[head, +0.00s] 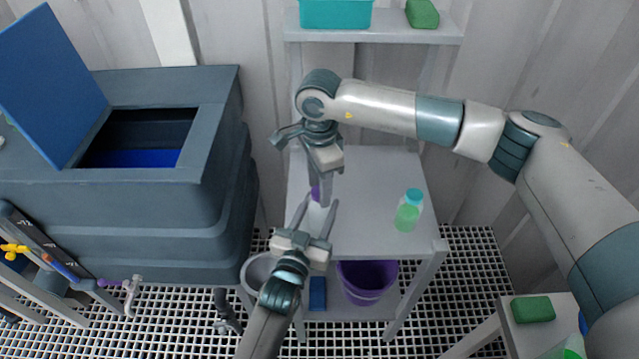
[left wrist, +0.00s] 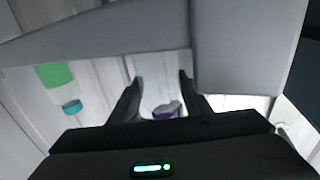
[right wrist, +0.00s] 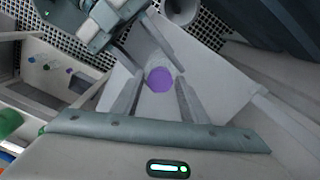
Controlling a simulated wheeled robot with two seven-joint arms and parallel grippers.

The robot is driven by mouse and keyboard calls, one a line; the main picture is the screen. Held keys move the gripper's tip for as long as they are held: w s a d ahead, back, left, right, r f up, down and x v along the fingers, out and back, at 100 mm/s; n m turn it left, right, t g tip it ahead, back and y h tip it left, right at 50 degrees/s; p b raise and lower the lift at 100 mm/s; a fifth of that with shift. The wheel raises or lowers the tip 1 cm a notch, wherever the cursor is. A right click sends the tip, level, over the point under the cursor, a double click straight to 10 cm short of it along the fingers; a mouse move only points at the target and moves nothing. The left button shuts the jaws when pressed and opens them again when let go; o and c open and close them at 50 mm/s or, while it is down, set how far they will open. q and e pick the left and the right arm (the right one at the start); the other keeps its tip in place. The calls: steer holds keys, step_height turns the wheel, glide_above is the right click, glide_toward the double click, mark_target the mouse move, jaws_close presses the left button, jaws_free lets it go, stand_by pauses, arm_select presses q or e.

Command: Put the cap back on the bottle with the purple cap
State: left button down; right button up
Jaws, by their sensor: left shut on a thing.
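The bottle with the purple cap (head: 315,193) stands on the grey shelf table near its left edge; its pale body (head: 316,216) is partly hidden by my grippers. My left gripper (head: 318,208) is shut on the bottle's body from the front. In the left wrist view the purple cap (left wrist: 166,110) shows between the fingers. My right gripper (head: 322,187) points down just above the bottle. In the right wrist view its fingers are apart, with the round purple cap (right wrist: 160,79) between them and a gap on each side. I cannot tell whether the cap is fully seated.
A green bottle with a teal cap (head: 408,211) stands to the right on the same grey table (head: 375,185). A dark tank (head: 150,220) with an open blue lid is at left. A purple bucket (head: 367,284) is below.

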steer(key=c, duration=0.8)
steer(key=shift+o, duration=0.2)
steer(key=m, duration=0.3)
steer(key=shift+m, duration=0.4)
steer(key=m, duration=0.4)
steer(key=shift+m, duration=0.3)
steer(key=o, duration=1.3)
steer(key=shift+c, duration=0.2)
steer(key=shift+r, duration=0.1)
step_height(320, 180, up, 12)
